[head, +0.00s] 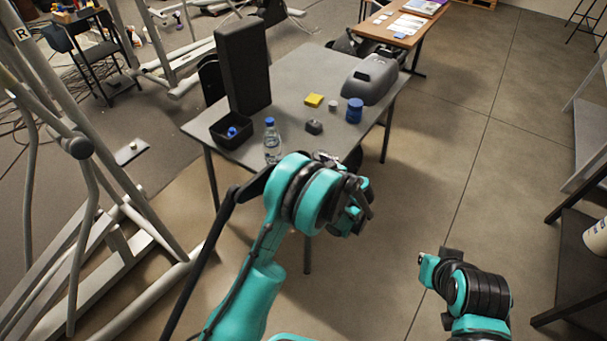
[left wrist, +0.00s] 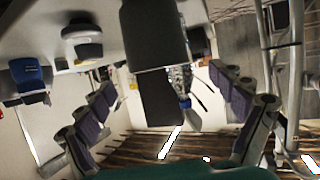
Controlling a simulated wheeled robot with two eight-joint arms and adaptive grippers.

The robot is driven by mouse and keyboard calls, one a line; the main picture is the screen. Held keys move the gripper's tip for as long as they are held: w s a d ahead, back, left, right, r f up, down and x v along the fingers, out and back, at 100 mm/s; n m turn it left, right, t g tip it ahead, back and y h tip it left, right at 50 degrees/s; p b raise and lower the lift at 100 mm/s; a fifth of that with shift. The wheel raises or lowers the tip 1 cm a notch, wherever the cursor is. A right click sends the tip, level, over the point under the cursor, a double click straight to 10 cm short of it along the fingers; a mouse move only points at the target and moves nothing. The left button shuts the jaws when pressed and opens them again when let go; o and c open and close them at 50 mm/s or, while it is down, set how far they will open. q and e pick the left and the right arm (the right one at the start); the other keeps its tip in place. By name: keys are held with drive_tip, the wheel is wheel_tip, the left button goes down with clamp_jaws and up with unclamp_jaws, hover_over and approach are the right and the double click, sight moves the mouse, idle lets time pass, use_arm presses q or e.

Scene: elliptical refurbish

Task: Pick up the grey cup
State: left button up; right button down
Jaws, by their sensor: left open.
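I cannot make out a clear grey cup. On the table (head: 292,78) in the head view are a small dark grey object (head: 314,127) and a small pale grey cylinder (head: 332,105); either may be the cup. A rounded grey object (left wrist: 82,38) shows at the upper left of the left wrist view. My left gripper (head: 352,208) is in front of the table's near edge, apart from these objects. Its fingers are spread in the left wrist view (left wrist: 168,115), with nothing held. Part of my right arm shows at lower right; its fingers (head: 428,270) are unclear.
A clear bottle (head: 272,142) stands near the table's front edge. Beside it are a black bin (head: 228,130) and a tall dark block (head: 243,65). A yellow block (head: 313,100), blue cylinder (head: 354,110) and large grey case (head: 370,78) are also there.

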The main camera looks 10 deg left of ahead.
use_arm(q)
drive_tip(key=b+x, duration=0.1)
drive_tip(key=x, duration=0.2)
drive_tip(key=f+b+x, duration=0.1)
drive_tip(key=x, duration=0.2)
drive_tip(key=shift+w+d+b, duration=0.1)
drive_tip(key=shift+b, duration=0.2)
drive_tip(key=c, duration=1.5)
drive_tip(key=shift+r, duration=0.15)
drive_tip(key=shift+c, duration=0.2)
